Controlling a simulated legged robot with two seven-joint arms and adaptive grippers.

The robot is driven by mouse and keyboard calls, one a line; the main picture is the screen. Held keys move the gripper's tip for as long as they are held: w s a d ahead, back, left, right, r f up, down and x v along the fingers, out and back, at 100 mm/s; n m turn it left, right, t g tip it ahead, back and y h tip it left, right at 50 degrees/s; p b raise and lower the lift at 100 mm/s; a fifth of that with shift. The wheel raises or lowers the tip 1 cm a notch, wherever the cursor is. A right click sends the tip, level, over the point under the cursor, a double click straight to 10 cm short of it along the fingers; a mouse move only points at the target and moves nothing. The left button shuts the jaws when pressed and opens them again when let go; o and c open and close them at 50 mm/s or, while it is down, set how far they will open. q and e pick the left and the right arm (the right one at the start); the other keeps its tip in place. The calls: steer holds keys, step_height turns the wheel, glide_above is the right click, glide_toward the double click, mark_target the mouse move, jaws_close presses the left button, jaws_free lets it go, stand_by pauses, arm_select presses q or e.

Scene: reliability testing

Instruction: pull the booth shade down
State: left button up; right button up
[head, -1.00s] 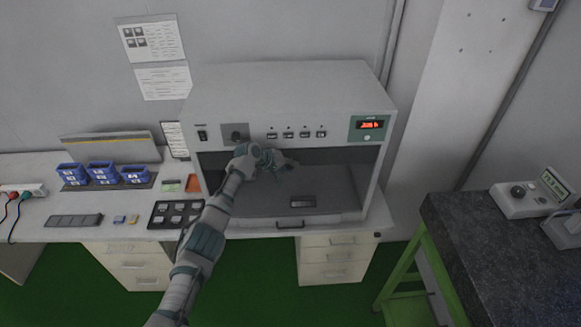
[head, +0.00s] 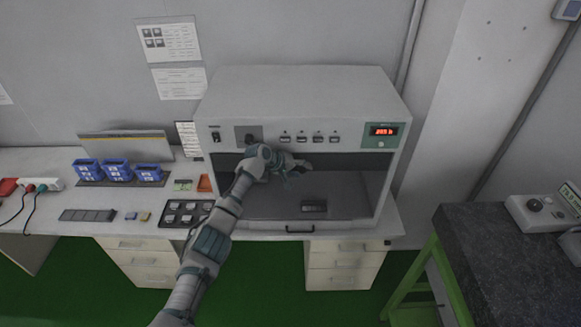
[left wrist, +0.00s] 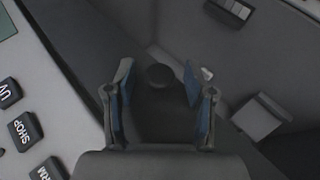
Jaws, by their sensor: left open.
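The booth (head: 300,95) is a grey box with an open front, a row of switches and a red display. A dark band (head: 350,160) runs along the top of its opening; I cannot tell for sure that it is the shade. My left gripper (head: 300,166) is at the upper part of the opening, just below the switches. In the left wrist view its blue-padded fingers (left wrist: 160,82) are spread apart. A dark round knob (left wrist: 160,75) shows between the fingertips, and contact is not visible. My right gripper is out of view.
A small dark block (head: 313,206) lies on the booth floor. A handle (head: 300,229) is on the booth's front lower edge. Blue bins (head: 117,170) and a black tray (head: 186,213) stand on the bench to the left. A dark-topped table (head: 510,255) is at the right.

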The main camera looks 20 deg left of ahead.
arm_select(q)
steer(key=v, duration=1)
steer(key=shift+s+a, duration=0.15)
steer(key=shift+a, duration=0.2)
steer(key=shift+r, duration=0.15)
